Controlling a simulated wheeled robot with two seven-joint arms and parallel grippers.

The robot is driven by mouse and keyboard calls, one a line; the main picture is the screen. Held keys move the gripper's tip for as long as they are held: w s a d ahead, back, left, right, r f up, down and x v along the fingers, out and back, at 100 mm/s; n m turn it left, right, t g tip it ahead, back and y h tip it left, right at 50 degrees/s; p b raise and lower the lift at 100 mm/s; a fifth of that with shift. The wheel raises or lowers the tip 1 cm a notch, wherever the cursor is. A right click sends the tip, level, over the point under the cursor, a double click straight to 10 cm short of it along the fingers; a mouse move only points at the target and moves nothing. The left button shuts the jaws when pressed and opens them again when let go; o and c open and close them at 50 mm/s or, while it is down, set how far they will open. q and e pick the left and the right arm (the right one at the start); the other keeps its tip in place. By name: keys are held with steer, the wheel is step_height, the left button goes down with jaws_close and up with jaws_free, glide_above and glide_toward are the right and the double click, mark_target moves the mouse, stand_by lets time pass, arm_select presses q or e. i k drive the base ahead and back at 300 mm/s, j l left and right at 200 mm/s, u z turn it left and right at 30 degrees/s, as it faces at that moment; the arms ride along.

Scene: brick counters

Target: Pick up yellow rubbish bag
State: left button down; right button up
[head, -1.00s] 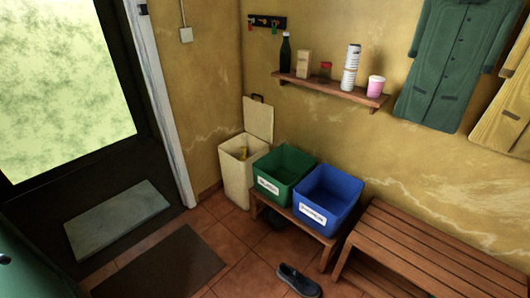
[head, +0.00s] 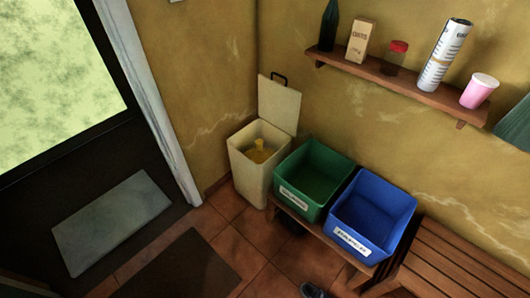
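A yellow rubbish bag (head: 260,152) sits low inside a cream bin (head: 248,175) in the corner of the room. Its tied top shows as a small upright knot, and the rest of it is mostly hidden by the bin walls. The bin's lid (head: 279,105) stands open, leaning up at the back near the wall, with a dark handle on its upper edge. Neither of my grippers shows in the head view.
A green box (head: 288,190) and a blue box (head: 361,252) stand on a low wooden stand right of the bin. A slatted bench (head: 465,262) is at the right. A shelf (head: 400,88) hangs above. Tiled floor (head: 255,230) and a dark mat (head: 180,270) lie in front.

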mark_target(259, 155)
steer(key=i+j+z, duration=0.35)
steer(key=j+z, duration=0.2)
steer(key=i+j+z, duration=0.1)
steer(key=j+z, duration=0.15)
steer(key=i+j+z, duration=0.1)
steer(key=j+z, duration=0.2)
